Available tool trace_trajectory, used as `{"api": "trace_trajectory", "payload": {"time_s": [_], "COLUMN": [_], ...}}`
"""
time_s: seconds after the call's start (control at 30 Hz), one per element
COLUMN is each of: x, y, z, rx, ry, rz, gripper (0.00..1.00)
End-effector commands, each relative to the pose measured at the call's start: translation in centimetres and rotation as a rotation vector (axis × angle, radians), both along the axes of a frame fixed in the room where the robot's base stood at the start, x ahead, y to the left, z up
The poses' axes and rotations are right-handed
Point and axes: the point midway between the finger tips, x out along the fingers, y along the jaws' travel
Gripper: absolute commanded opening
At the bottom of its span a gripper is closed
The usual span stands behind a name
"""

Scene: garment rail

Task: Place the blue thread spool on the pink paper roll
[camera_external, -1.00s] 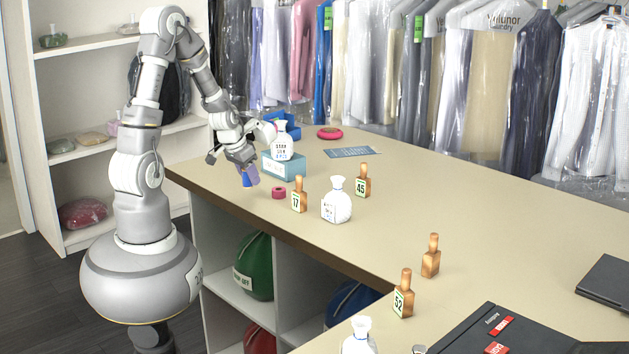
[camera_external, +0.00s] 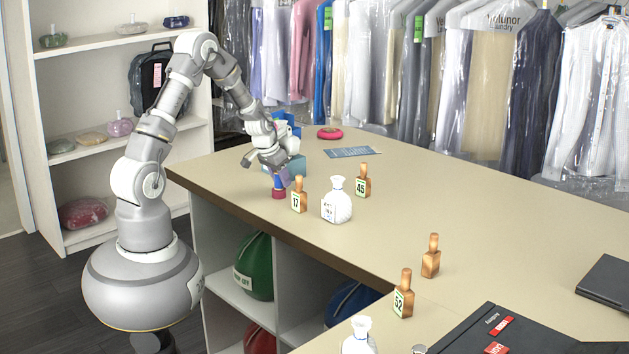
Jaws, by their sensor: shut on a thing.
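My gripper (camera_external: 283,180) points down over the near left part of the counter, shut on the blue thread spool (camera_external: 277,182). Only part of the spool shows between and beside the fingers. The pink paper roll (camera_external: 279,194) stands on the counter straight below the spool. The spool's lower end appears at or just above the roll's top; I cannot tell whether they touch.
A wooden tag block marked 17 (camera_external: 299,196) stands close to the right of the roll, with a white bottle (camera_external: 337,203) and block 45 (camera_external: 363,181) beyond. A teal box (camera_external: 297,165) is behind my gripper.

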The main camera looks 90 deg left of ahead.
Motion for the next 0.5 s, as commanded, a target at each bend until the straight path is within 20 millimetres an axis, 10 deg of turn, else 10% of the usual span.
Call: {"api": "trace_trajectory", "payload": {"time_s": [0.2,0.23,0.33,0.5], "x": [0.00,0.00,0.00,-0.01], "y": [-0.01,-0.02,-0.02,-0.02], "z": [-0.34,-0.35,-0.23,-0.21], "rx": [0.000,0.000,0.000,0.000], "ry": [0.000,0.000,0.000,0.000], "rz": [0.000,0.000,0.000,0.000], "gripper": [0.09,0.40,0.63,0.64]}}
